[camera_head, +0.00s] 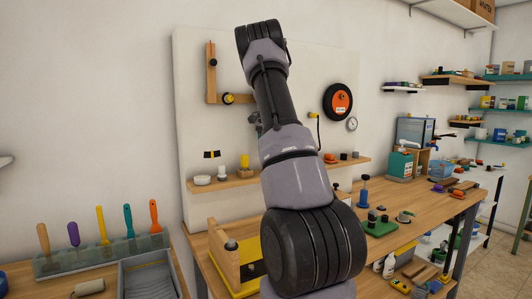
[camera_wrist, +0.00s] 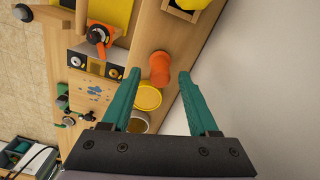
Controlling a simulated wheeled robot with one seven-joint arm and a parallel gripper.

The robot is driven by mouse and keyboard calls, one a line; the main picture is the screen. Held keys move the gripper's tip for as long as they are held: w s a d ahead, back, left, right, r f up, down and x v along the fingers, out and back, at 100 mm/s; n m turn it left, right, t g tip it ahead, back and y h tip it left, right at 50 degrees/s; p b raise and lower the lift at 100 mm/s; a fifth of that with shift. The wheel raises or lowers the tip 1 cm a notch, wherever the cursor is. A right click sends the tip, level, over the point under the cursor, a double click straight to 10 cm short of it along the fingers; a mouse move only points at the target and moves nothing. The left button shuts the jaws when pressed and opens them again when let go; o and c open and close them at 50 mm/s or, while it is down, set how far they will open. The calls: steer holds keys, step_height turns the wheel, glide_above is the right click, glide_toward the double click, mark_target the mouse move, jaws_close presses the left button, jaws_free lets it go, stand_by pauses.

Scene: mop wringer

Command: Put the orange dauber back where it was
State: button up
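An orange, roughly cylindrical piece (camera_wrist: 160,68), which looks like the dauber, is on or over a wooden surface beside a yellow disc (camera_wrist: 148,97) in the wrist view. I cannot tell whether it stands or lies. My gripper (camera_wrist: 158,73) has two teal fingers spread wide apart, with nothing held between them. The orange piece appears between the fingertips, but I cannot tell how far beyond them it is. In the head view my arm hides the gripper. A small orange item (camera_head: 329,158) is on the wall shelf (camera_head: 225,184) there; I cannot tell whether it is the same one.
An open tin (camera_wrist: 138,123) is partly behind one finger. A black and orange tool (camera_wrist: 97,35) is at the wrist view's upper left. Several tools stand in a rack (camera_head: 105,259) on the left table. The white wall (camera_wrist: 245,60) is close on the right in the wrist view.

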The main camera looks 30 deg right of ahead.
step_height(320, 180, up, 12)
steer(key=s+a+r+n+t, duration=0.2)
steer(key=s+a+r, duration=0.4)
steer(key=a, duration=0.2)
steer(key=s+a+r+n+t+y, duration=0.15)
steer(key=s+a+n, duration=0.25)
steer(key=s+a, duration=0.55)
steer(key=s+a+f+n+t, duration=0.2)
steer(key=s+a+f, duration=0.1)
steer(key=s+a, duration=0.4)
steer(key=s+a+f+n+t, duration=0.1)
steer(key=s+a+f+n, duration=0.2)
steer(key=s+a, duration=0.5)
steer(key=shift+s+f+t, duration=0.35)
steer(key=shift+s+f, duration=0.1)
steer(key=shift+s, duration=0.45)
steer(key=shift+y, duration=0.25)
